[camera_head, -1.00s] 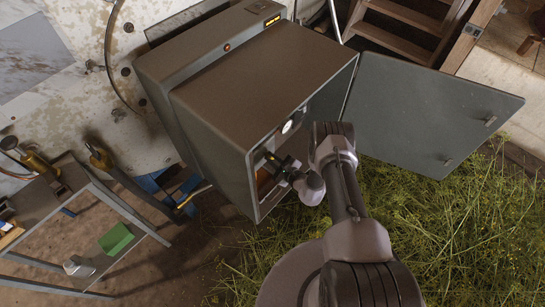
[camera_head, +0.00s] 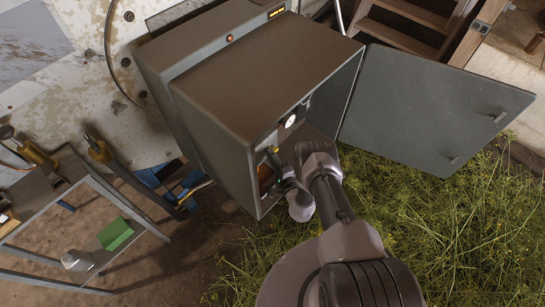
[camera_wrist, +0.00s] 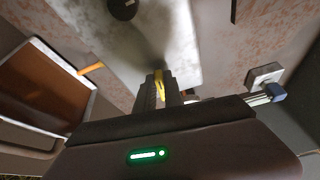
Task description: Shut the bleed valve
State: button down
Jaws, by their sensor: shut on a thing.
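A small yellow lever (camera_wrist: 159,80), which looks like the bleed valve's handle, stands between my fingertips in the wrist view. My gripper (camera_wrist: 160,94) is shut on it, one dark finger on each side. In the head view my gripper (camera_head: 271,155) reaches into the open front of the grey cabinet (camera_head: 255,75), with a bit of yellow at its tip. The fingers and my wrist hide most of the valve body, so I cannot tell how far the lever is turned.
The cabinet door (camera_head: 435,110) hangs wide open on the right. A round white gauge (camera_head: 291,121) sits inside, above my gripper. In the wrist view a brown framed panel (camera_wrist: 45,85) is at left and a blue-tipped fitting (camera_wrist: 274,92) at right.

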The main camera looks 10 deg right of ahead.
jog(key=shift+w+n+t, duration=0.15)
jog(key=shift+n+t, duration=0.25)
jog(key=shift+n, duration=0.5)
jog(key=c, duration=1.5)
grip_release()
jog(key=shift+o, duration=0.2)
jog(key=v, duration=1.7)
jog(key=shift+f, duration=0.25)
